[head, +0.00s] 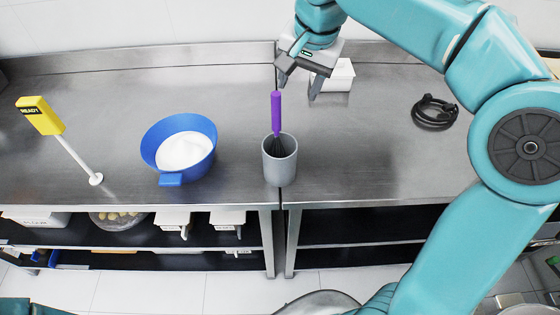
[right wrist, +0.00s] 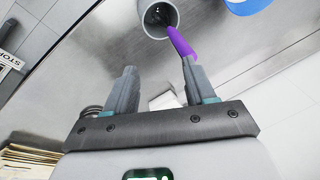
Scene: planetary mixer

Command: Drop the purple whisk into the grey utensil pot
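The purple whisk (head: 276,112) stands upright in the grey utensil pot (head: 280,168), its dark wire end inside the pot and its handle sticking up above the rim. My right gripper (head: 297,90) is open above and slightly right of the pot. In the right wrist view, the open gripper (right wrist: 157,68) has nothing between its fingers. The purple handle (right wrist: 181,43) shows there by the tip of the right-hand finger; I cannot tell whether they touch. The pot's rim (right wrist: 147,20) is also in that view. My left gripper is not in view.
A blue bowl (head: 212,138) of white powder stands left of the pot. A yellow sign (head: 40,115) on a white stand is further left. A white container (head: 340,76) sits behind my right gripper. A coiled black cable (head: 435,112) lies at right on the steel counter (head: 350,160).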

